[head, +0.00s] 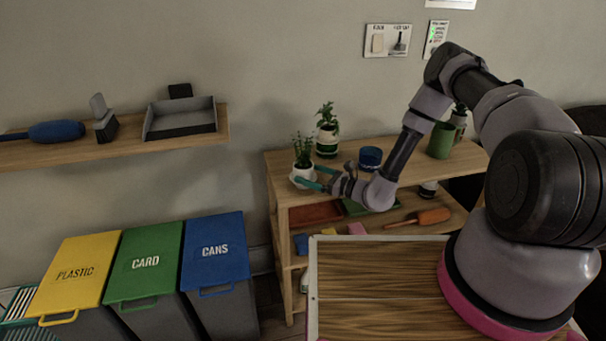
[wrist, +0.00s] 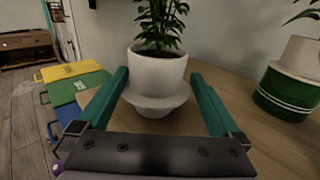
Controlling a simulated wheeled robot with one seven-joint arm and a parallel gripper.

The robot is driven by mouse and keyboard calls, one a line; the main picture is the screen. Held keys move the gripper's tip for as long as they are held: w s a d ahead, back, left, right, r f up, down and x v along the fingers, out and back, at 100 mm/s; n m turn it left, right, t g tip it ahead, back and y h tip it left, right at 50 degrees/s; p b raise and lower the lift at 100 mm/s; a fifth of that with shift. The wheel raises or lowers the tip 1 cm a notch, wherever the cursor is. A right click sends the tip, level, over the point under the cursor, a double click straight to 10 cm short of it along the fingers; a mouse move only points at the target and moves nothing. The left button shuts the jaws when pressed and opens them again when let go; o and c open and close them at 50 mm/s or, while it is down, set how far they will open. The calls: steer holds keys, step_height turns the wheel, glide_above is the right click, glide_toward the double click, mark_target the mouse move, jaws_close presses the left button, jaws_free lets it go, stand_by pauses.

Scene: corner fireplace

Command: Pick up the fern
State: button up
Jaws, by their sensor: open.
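The fern (head: 303,150) is a leafy green plant in a white pot, standing upright on the left end of the wooden shelf top. In the wrist view the fern's white pot (wrist: 157,72) widens into a lower bulge or saucer, and the leaf tops are cut off by the frame. My gripper (head: 306,174) is open, with its teal fingers reaching along either side of the pot. In the wrist view my gripper (wrist: 158,76) has the pot between its fingers, with narrow gaps showing beside it.
A second plant in a green-and-white pot (head: 327,143) stands close behind, right of the fern in the wrist view (wrist: 288,88). A blue cup (head: 370,158) and a green cup (head: 441,140) share the shelf top (head: 280,163). Three bins stand at the left.

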mark_target(295, 169)
steer(key=x, duration=0.5)
steer(key=shift+s+a+r, duration=0.1)
steer(key=shift+s+a, duration=0.05)
steer(key=shift+a, duration=0.1)
steer(key=c, duration=0.8)
steer(key=shift+c, duration=0.2)
steer(key=shift+r, duration=0.1)
